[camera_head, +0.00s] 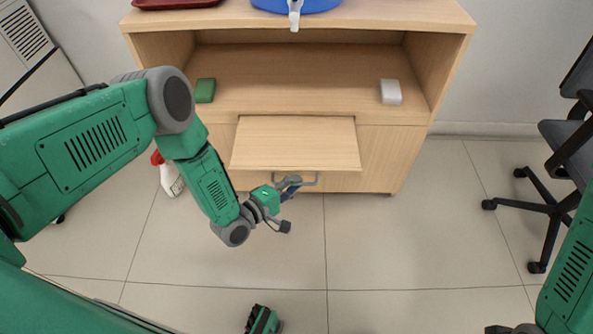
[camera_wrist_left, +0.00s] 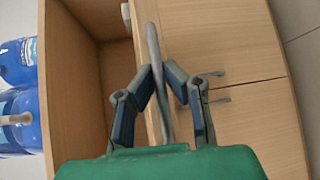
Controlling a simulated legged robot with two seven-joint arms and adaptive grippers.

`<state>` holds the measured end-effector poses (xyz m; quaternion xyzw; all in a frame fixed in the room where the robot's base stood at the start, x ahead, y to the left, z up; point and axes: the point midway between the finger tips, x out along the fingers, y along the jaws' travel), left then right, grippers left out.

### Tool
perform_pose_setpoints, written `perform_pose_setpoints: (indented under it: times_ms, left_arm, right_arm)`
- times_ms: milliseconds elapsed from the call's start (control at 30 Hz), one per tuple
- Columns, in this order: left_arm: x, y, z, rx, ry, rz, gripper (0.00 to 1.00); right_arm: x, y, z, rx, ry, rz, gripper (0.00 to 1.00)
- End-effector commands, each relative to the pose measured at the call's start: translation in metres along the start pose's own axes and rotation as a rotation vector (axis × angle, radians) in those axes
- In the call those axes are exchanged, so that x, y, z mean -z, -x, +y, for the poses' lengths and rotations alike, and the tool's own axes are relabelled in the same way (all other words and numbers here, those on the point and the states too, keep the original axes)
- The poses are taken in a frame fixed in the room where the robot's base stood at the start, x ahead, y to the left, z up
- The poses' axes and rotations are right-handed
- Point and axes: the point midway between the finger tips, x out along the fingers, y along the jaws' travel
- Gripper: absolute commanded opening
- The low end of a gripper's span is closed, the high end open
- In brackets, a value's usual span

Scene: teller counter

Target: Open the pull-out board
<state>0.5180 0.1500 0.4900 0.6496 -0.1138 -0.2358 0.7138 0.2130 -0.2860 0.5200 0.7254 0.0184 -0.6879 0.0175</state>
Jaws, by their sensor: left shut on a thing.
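The pull-out board (camera_head: 295,143) is a flat light-wood panel that sticks out from the front of the wooden cabinet, below its open shelf. A grey bar handle (camera_head: 309,180) is at its front edge. My left gripper (camera_head: 290,185) is at the handle, left of its middle. In the left wrist view, the fingers of my left gripper (camera_wrist_left: 161,72) are closed on either side of the handle (camera_wrist_left: 153,45), gripping the bar.
The cabinet (camera_head: 395,160) has a green block (camera_head: 205,90) and a white block (camera_head: 390,92) on its shelf. A blue container (camera_head: 300,4) and a red tray (camera_head: 175,3) are on top. A spray bottle (camera_head: 170,178) stands left; an office chair (camera_head: 560,160) stands right. Middle floor is clear.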

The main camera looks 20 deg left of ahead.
Motion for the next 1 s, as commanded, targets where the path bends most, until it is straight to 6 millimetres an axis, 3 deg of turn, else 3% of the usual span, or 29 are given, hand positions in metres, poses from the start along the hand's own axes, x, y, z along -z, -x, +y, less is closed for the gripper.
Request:
perform_pose_setpoints:
  times_ms: [200,400,433,500,533,1000]
  left_arm:
    - [-0.034,0.033,-0.008,0.003,0.006,-0.004,0.0]
    - [-0.052,0.051,-0.014,0.003,-0.001,0.0,0.0]
    - [-0.053,0.053,-0.014,0.003,-0.002,0.0,0.0]
    - [-0.051,0.051,-0.014,0.0,-0.004,0.0,0.25]
    - [-0.051,0.051,-0.014,-0.001,-0.004,0.0,0.29]
    - [-0.052,0.054,-0.013,-0.004,-0.002,-0.002,0.29]
  right_arm:
    - [0.002,0.014,0.0,0.0,0.001,0.003,0.4]
    - [0.002,0.019,0.0,0.0,0.001,0.003,0.4]
    - [0.002,0.019,0.0,0.0,0.001,0.003,0.4]
    - [0.002,0.018,0.0,0.0,0.001,0.003,0.4]
    - [0.002,0.018,0.0,0.0,0.001,0.003,0.4]
    - [0.0,0.018,0.0,0.0,0.0,0.004,0.4]
